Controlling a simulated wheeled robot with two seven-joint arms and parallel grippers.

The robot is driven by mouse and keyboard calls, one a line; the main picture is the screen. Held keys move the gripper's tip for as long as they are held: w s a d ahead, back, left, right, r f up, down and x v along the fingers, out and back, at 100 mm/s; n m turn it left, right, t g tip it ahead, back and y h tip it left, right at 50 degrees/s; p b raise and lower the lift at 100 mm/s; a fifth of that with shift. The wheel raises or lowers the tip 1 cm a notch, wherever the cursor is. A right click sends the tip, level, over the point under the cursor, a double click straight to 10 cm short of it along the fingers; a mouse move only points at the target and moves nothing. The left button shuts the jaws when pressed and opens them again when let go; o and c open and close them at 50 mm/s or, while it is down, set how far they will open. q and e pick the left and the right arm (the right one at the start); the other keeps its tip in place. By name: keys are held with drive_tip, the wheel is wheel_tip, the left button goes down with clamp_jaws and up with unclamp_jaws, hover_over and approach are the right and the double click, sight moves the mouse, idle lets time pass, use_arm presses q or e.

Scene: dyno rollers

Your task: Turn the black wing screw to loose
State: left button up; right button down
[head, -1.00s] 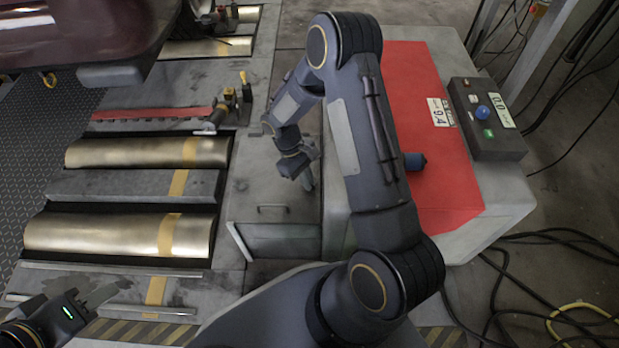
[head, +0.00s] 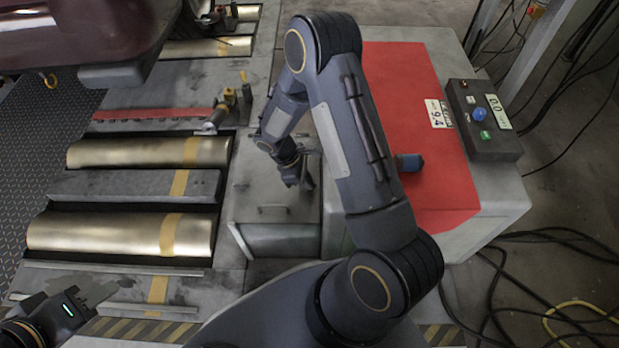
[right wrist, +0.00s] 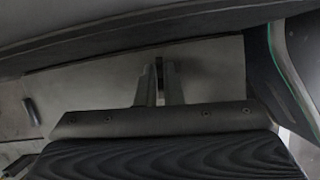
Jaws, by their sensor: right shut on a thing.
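My right gripper (head: 300,181) is over the grey panel beside the rollers in the head view, pointing down. In the right wrist view its two fingers (right wrist: 159,84) are close together with a small dark piece between them, which I take for the black wing screw (right wrist: 159,72). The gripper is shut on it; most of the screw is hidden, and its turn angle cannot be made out. In the head view the screw is hidden by the gripper. My left gripper (head: 92,292) is at the lower left, away from the screw; its fingers are not clear.
Cables (head: 560,255) lie on the floor.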

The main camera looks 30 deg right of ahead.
sight(297, 191)
drive_tip(key=shift+s+a+f+n, duration=0.1)
drive_tip(key=shift+s+a+n, duration=0.2)
drive_tip(key=shift+n, duration=0.2)
drive_tip(key=c, duration=1.6)
unclamp_jaws()
drive_tip(key=shift+w, duration=0.15)
drive_tip(key=shift+o, duration=0.2)
drive_tip(key=shift+d, duration=0.1)
drive_tip(key=shift+r, duration=0.2)
drive_tip(key=p+v, duration=0.3)
drive_tip(key=v, duration=0.4)
drive_tip(key=shift+a+r, duration=0.25)
drive_tip(key=shift+r, duration=0.05)
